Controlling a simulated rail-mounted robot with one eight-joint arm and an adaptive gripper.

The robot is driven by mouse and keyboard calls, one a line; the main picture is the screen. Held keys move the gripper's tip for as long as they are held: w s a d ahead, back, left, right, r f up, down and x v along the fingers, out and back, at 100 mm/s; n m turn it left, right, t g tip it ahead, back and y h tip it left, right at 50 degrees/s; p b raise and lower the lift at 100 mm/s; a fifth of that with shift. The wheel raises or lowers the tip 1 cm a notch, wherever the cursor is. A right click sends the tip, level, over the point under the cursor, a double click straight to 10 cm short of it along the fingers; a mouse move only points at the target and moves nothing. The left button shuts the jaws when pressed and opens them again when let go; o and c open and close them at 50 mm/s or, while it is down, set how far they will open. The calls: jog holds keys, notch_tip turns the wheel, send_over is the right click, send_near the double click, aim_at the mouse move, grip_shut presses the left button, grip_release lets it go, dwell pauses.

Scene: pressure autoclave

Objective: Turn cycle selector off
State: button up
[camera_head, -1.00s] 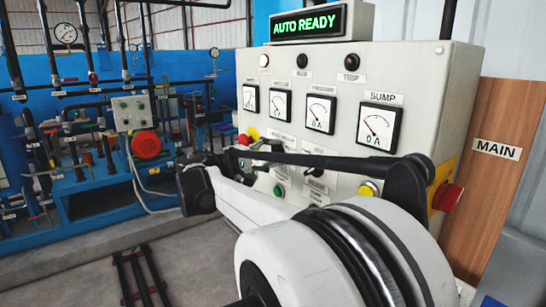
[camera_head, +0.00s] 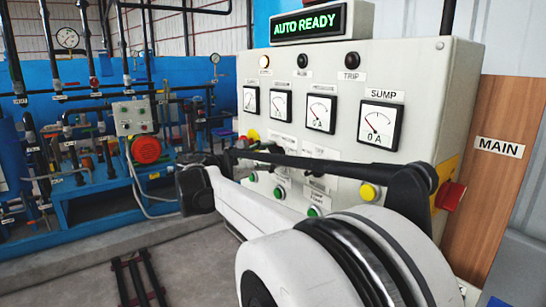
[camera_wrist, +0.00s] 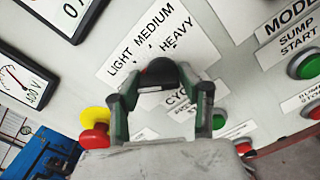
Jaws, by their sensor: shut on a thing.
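The cycle selector is a black knob (camera_wrist: 158,72) on the pale panel, below a label reading LIGHT, MEDIUM, HEAVY (camera_wrist: 150,38). In the wrist view my gripper (camera_wrist: 162,88) has its two dark fingers closed on either side of the knob. A label starting with CYC (camera_wrist: 180,97) is partly hidden by the right finger. The knob's pointer is covered, so its setting cannot be read. In the head view my gripper (camera_head: 266,154) is at the panel, largely hidden behind my own arm.
A red and yellow button (camera_wrist: 94,125) is left of the gripper. A green SUMP START button (camera_wrist: 306,64) is at right. The panel's display (camera_head: 308,23) reads AUTO READY. A red emergency-type knob (camera_head: 452,195) is on the panel's side. Blue pipework stands at left.

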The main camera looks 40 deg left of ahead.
jog(key=shift+a+r+n, duration=0.1)
jog(key=shift+r+n, duration=0.05)
jog(key=shift+n, duration=1.05)
jog(key=o, duration=1.1)
jog(key=shift+o, duration=0.2)
jog(key=v, duration=1.2)
